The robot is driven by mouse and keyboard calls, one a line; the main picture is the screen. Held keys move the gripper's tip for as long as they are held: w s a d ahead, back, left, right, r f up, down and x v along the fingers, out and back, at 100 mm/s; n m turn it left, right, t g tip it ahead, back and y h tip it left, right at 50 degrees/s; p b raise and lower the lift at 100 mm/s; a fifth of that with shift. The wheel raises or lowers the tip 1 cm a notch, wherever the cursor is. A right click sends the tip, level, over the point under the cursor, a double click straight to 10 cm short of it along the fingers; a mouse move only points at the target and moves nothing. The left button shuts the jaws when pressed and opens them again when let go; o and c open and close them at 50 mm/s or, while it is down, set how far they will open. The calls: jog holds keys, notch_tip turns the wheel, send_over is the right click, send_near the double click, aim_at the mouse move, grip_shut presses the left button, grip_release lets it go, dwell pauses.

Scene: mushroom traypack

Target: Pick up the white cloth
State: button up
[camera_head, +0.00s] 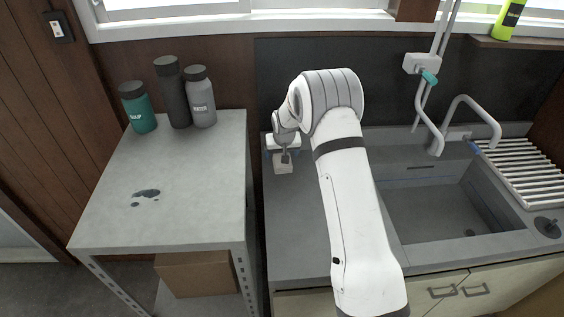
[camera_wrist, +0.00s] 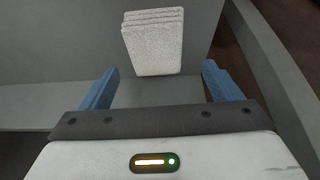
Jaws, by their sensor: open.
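The white cloth (camera_wrist: 153,42) shows in the wrist view as a folded, layered stack on the grey counter. It lies just beyond the fingertips, near the middle between them. My gripper (camera_wrist: 161,70) is open, with its two blue fingers apart and nothing between them. In the head view my gripper (camera_head: 282,154) is low over the counter left of the sink, and the pale cloth (camera_head: 284,167) shows just in front of it. The exact gap between the fingers and the cloth is hard to tell.
A grey side table (camera_head: 185,200) at left holds several bottles, including a teal one (camera_head: 138,108), and a dark wet patch (camera_head: 146,194). The sink (camera_head: 440,215) with tap (camera_head: 438,140) and a drying rack (camera_head: 520,165) are at right. The backsplash stands behind my gripper.

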jog(key=p+x, duration=0.1)
jog(key=x, duration=0.3)
jog(key=shift+d+p, duration=0.1)
jog(key=shift+p, duration=0.2)
jog(key=shift+f, duration=0.2)
jog(key=shift+f+b, duration=0.25)
jog(key=shift+b, duration=0.4)
jog(key=shift+c, duration=0.4)
jog(key=c, duration=1)
jog(key=shift+r, duration=0.15)
jog(key=shift+r+p, duration=0.45)
jog(key=shift+p, duration=0.25)
notch_tip(320, 180, up, 9)
jog(key=b, duration=0.3)
jog(key=shift+r, duration=0.2)
